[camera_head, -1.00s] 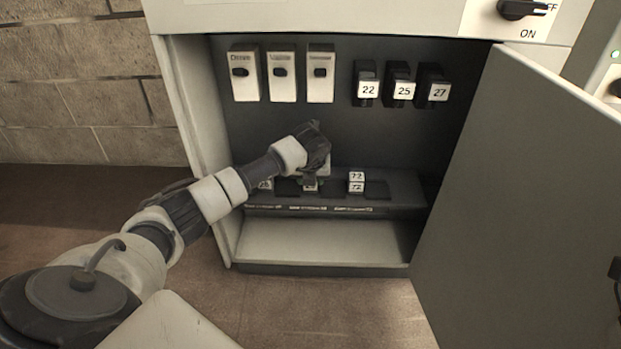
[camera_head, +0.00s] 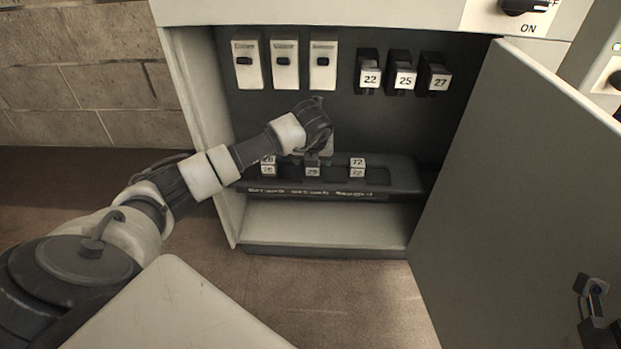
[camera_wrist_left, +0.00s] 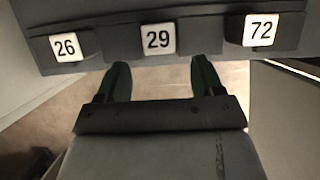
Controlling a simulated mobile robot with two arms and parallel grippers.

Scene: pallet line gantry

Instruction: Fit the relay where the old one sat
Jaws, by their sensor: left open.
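A dark relay shelf (camera_head: 405,175) runs across the lower part of the open cabinet. Its white number tags read 26 (camera_wrist_left: 65,46), 29 (camera_wrist_left: 158,39) and 72 (camera_wrist_left: 262,30) in the left wrist view. In the head view, 26 and 72 each show two stacked tags; only one 29 tag (camera_head: 312,171) shows in the middle. My left gripper (camera_head: 313,160) is at the middle position; its hand hides what is behind it. In the wrist view its fingers (camera_wrist_left: 160,80) are apart, pointing towards 29, with floor visible between them. My right gripper is not in view.
Dark modules tagged 22 (camera_head: 370,78), 25 (camera_head: 404,78) and 27 (camera_head: 439,82) hang on the back panel. Three pale switch modules (camera_head: 285,65) are to their left. The open door (camera_head: 530,170) stands at the right. The cabinet's bottom ledge (camera_head: 320,222) is clear.

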